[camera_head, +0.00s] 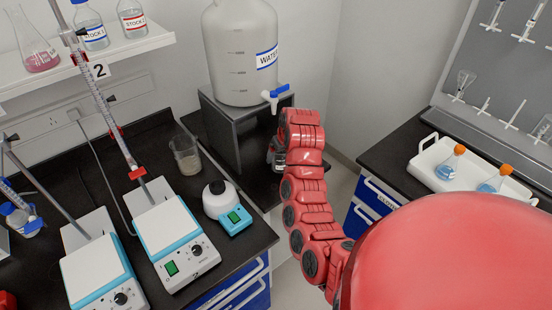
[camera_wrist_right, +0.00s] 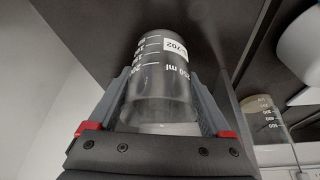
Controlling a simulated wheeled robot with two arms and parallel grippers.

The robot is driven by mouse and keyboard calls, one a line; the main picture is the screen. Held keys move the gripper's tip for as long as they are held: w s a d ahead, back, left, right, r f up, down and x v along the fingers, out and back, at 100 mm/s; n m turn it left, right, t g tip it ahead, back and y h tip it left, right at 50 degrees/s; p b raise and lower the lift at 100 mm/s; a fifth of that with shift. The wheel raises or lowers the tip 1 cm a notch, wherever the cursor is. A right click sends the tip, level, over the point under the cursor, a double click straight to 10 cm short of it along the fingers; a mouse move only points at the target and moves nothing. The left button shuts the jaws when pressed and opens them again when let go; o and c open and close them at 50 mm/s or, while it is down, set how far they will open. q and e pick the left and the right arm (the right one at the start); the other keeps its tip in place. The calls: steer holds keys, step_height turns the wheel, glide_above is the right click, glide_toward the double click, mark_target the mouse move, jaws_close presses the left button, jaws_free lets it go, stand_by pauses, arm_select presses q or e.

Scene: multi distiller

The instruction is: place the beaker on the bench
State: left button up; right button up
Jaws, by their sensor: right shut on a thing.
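The beaker (camera_wrist_right: 162,72) is clear glass with white graduations, a 250 ml mark and a white label. It fills the wrist view between the two fingers of my right gripper (camera_wrist_right: 168,112), which is shut on it. In the head view my right gripper (camera_head: 279,150) is below the tap of the water carboy, and only a small part of the beaker shows beside my red arm. The black bench (camera_head: 150,160) is to the left. I cannot tell whether the held beaker contains liquid. My left gripper is not in view.
The water carboy (camera_head: 240,50) stands on a dark stand (camera_head: 222,130), with its blue tap (camera_head: 274,95) over the gripper. Another beaker (camera_head: 185,155), a black-and-white device with a teal base (camera_head: 222,205) and stirrer hotplates (camera_head: 172,235) crowd the bench. A white tray (camera_head: 425,165) with flasks sits at right.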

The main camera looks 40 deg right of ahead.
steer(key=shift+w+d+p, duration=0.15)
steer(key=shift+w+p, duration=0.05)
steer(key=shift+w, duration=0.6)
steer(key=shift+w+d+p, duration=0.1)
steer(key=shift+w+p, duration=0.05)
steer(key=shift+w, duration=0.6)
steer(key=shift+f+p, duration=0.3)
steer(key=shift+p, duration=0.05)
step_height(320, 180, down, 3)
steer(key=shift+r+p, duration=0.1)
steer(key=shift+p, duration=0.6)
steer(key=shift+f, duration=0.25)
steer(key=o, duration=1.2)
steer(key=shift+r, duration=0.1)
